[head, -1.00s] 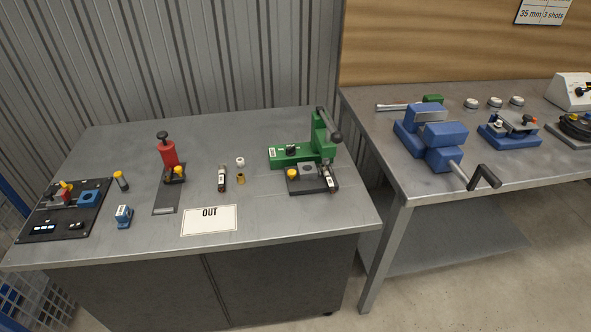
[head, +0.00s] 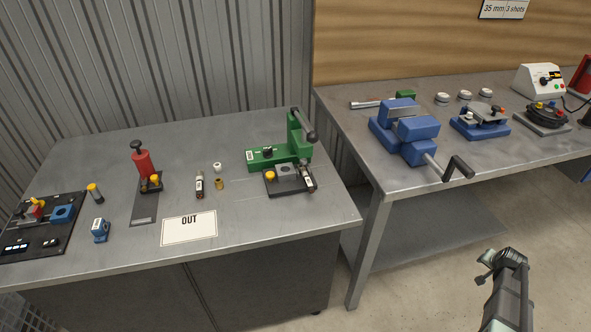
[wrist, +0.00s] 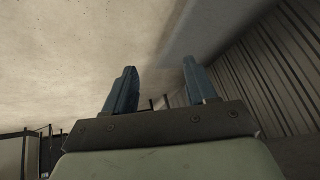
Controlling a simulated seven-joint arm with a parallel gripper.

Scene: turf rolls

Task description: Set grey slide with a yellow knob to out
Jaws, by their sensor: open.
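Two yellow knobs bear on the slide. One yellow knob (head: 270,176) sits by a grey block (head: 288,171) on the dark base of the green press (head: 268,157). The other yellow knob (head: 155,180) sits at the foot of the red tool (head: 142,163), at the far end of a long grey plate (head: 144,207). I cannot tell for sure which is the named slide. A white card (head: 189,229) reading OUT lies at the table's front. My gripper (head: 486,267) is open and empty over the floor at lower right, far from both. The wrist view shows its spread fingers (wrist: 157,78).
The left table (head: 270,225) also holds a black panel (head: 30,240), a blue block (head: 101,230) and small cylinders (head: 199,184). The right bench (head: 370,185) carries a blue vise (head: 405,132) with a crank sticking out front. A floor gap separates my gripper from the left table.

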